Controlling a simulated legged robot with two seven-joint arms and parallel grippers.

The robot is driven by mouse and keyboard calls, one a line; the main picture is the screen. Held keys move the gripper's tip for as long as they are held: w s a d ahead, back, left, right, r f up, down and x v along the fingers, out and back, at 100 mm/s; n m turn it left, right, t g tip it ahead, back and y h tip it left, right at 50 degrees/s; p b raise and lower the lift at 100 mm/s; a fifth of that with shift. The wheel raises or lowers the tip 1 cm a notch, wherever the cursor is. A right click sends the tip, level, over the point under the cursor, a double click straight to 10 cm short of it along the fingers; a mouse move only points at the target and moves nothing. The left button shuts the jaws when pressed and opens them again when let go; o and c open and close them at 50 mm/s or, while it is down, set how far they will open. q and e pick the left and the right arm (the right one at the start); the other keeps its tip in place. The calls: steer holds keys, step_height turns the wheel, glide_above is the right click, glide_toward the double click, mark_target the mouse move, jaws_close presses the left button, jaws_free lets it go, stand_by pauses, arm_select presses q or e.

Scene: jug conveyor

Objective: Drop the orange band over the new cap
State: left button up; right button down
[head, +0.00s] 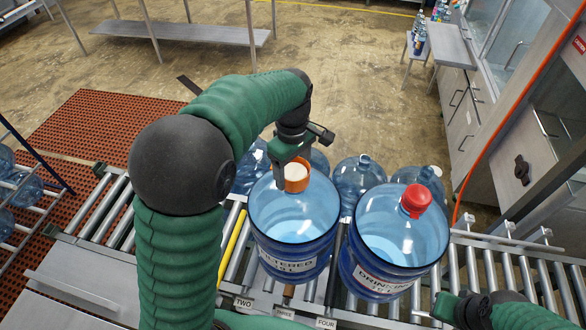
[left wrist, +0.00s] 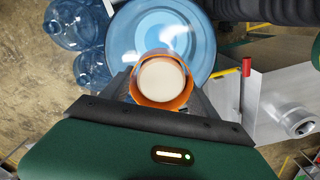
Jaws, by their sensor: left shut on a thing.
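A large blue jug labelled "FILTERED" (head: 293,225) stands upright on the roller conveyor. A cream-white cap (head: 296,171) sits at its mouth. The orange band (head: 297,184) is around the cap, with the cap's top showing inside the ring. In the left wrist view, the band (left wrist: 160,103) encircles the cap (left wrist: 162,78). My left gripper (head: 284,172) is above the jug's neck, shut on the band, with a finger on each side. How low the band sits is hard to tell. My right gripper (head: 448,306) is only partly in view at lower right, away from the jug.
A second jug labelled "DRINKING" (head: 393,238) with a red cap (head: 416,199) stands close on the right. Several more blue jugs (head: 357,178) stand just behind. A yellow bar (head: 232,246) lies left of the filtered jug. The rollers (head: 497,270) at right are clear.

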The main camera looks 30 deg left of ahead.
stand_by(0.3)
arm_select(q)
steer(key=o, duration=1.4)
steer(key=shift+c, duration=0.2)
steer(key=shift+o, duration=0.7)
step_height(320, 180, up, 9)
steer(key=p, duration=0.8)
steer(key=shift+p, duration=0.35)
